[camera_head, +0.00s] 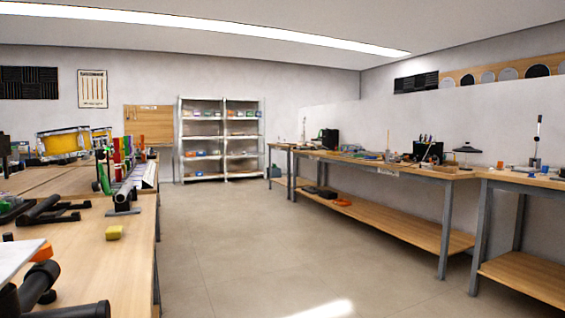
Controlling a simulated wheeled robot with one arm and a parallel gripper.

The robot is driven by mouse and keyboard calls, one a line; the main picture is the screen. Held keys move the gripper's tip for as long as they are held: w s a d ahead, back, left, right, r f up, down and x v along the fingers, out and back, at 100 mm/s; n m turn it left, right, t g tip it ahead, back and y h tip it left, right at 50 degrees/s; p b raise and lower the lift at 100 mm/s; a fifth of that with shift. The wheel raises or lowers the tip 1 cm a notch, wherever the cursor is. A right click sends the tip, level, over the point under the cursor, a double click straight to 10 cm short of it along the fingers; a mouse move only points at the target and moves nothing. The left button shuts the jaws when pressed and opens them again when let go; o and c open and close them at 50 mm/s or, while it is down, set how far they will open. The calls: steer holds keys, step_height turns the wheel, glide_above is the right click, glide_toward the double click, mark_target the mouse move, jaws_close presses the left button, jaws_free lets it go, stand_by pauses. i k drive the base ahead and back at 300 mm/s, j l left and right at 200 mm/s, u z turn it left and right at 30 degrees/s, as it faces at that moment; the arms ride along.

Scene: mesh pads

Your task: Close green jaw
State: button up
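A green upright piece (104,178) stands on the left workbench, at the near end of a row of coloured upright parts. It may be the green jaw, but at this size I cannot tell whether it is open or shut. Another green part (117,150) stands farther back in the row, close to red and purple parts. A grey bar (126,188) lies just right of the row. More green (14,210) shows at the left edge, partly cut off. My gripper is not in view.
Black and orange parts (40,278) fill the near left corner. Open floor (235,240) runs between this bench and the right benches (400,168). Shelves (203,140) stand behind.

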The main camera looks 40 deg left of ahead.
mark_target(105, 187)
steer(key=i+u, duration=0.7)
steer(key=i+l+u, duration=0.15)
steer(key=i+u, duration=0.2)
